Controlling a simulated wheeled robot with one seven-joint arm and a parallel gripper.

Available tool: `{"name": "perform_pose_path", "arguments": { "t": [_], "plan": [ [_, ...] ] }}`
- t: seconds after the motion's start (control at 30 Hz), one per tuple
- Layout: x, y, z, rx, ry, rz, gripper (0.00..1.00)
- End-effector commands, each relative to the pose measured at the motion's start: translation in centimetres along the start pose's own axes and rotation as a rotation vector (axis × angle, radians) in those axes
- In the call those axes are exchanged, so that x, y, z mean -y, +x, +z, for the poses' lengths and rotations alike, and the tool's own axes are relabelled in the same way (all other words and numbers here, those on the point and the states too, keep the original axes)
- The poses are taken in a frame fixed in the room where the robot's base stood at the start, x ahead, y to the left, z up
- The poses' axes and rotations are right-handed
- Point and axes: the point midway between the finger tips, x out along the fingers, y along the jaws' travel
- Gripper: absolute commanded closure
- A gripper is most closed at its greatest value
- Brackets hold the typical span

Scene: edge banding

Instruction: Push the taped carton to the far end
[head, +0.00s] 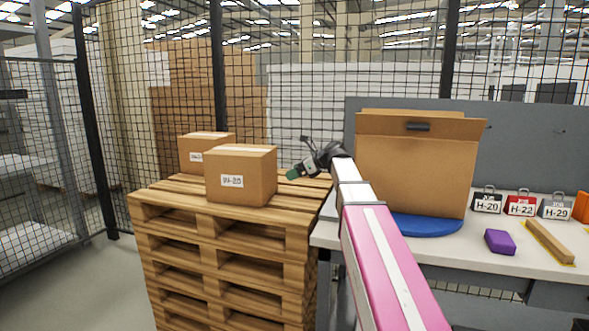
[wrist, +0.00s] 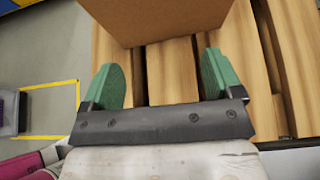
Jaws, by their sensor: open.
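A brown carton (head: 240,175) with a white label and a pale tape strip along its top sits upright near the front of a wooden pallet stack (head: 225,240). A second labelled carton (head: 206,152) stands behind it to the left, partly hidden. My gripper (head: 293,173), with green fingers, is just right of the front carton, low over the pallet boards. In the wrist view my gripper (wrist: 160,75) is open and empty, its fingers apart above the slats. A carton (wrist: 155,18) fills the top middle, just beyond the fingertips. I cannot tell whether they touch it.
A white bench (head: 455,238) stands right of the pallets, with a large open box (head: 415,165) on a blue disc (head: 425,224). Several tagged blocks, a purple block (head: 499,241) and a wooden bar (head: 549,242) lie there. Mesh fencing (head: 300,80) runs behind.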

Motion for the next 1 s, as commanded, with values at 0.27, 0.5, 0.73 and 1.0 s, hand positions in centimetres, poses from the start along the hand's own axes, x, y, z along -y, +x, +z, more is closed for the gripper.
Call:
{"name": "perform_pose_path", "arguments": {
  "t": [0.27,0.5,0.73,1.0],
  "plan": [
    [0.0,1.8,-0.7,0.000,0.000,0.001,0.15],
    [0.0,4.6,-1.8,-0.001,0.000,0.001,0.15],
    [0.0,7.3,-2.9,-0.001,0.000,0.002,0.15],
    [0.0,9.8,-2.4,0.000,-0.001,0.001,0.15]
  ]
}}
